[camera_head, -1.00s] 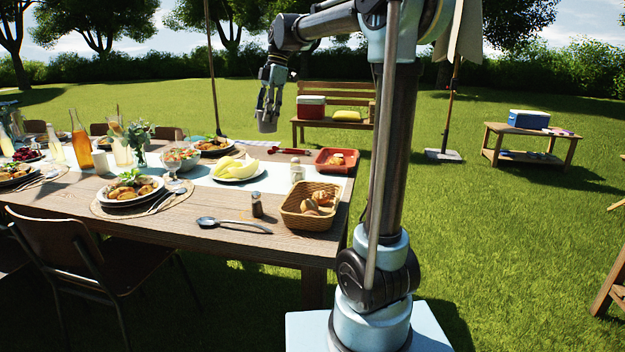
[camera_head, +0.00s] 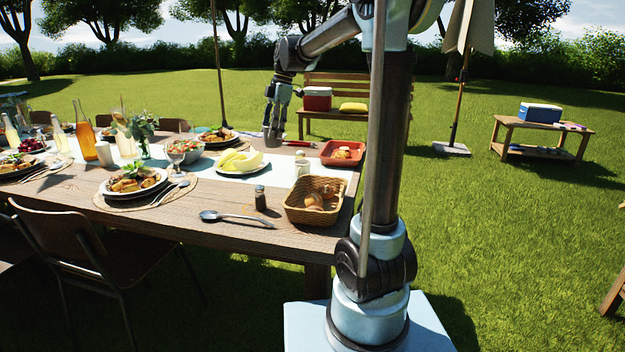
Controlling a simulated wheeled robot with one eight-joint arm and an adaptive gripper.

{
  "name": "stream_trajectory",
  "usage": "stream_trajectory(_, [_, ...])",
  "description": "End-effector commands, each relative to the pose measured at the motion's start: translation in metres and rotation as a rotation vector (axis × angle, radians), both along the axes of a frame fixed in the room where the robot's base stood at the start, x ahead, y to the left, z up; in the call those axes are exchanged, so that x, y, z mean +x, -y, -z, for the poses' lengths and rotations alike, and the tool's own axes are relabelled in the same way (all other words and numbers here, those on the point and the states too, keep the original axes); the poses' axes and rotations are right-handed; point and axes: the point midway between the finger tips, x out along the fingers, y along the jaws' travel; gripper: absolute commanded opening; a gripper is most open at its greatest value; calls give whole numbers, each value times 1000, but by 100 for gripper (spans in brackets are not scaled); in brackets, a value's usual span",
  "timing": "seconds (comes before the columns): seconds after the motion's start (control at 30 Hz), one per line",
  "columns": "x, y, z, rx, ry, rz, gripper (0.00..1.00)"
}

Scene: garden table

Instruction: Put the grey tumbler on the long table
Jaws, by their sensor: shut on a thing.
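My gripper (camera_head: 276,108) points down over the far right part of the long table (camera_head: 240,232). It is shut on the grey tumbler (camera_head: 273,135), which hangs below the fingers. The tumbler appears just above or at the table's far edge, behind the plate of yellow fruit. I cannot tell whether its base touches the tabletop.
Near the tumbler are the plate of yellow fruit (camera_head: 240,162), a red tray (camera_head: 342,153), a white shaker (camera_head: 302,168) and a bread basket (camera_head: 315,203). A bench (camera_head: 335,115) stands behind on the grass.

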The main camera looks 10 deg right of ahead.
Motion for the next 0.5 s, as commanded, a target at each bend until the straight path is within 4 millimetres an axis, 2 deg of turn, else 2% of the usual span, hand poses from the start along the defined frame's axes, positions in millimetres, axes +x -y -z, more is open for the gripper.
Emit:
stream_trajectory(0.03, [0, 0, 15, 0, 0, 6, 30])
stream_trajectory(0.1, [-1, 1, 33, 0, 0, 15, 30])
stream_trajectory(0.2, [-3, 1, 52, 0, 0, 24, 30])
stream_trajectory(0.5, [-6, 2, 91, 0, 0, 31, 30])
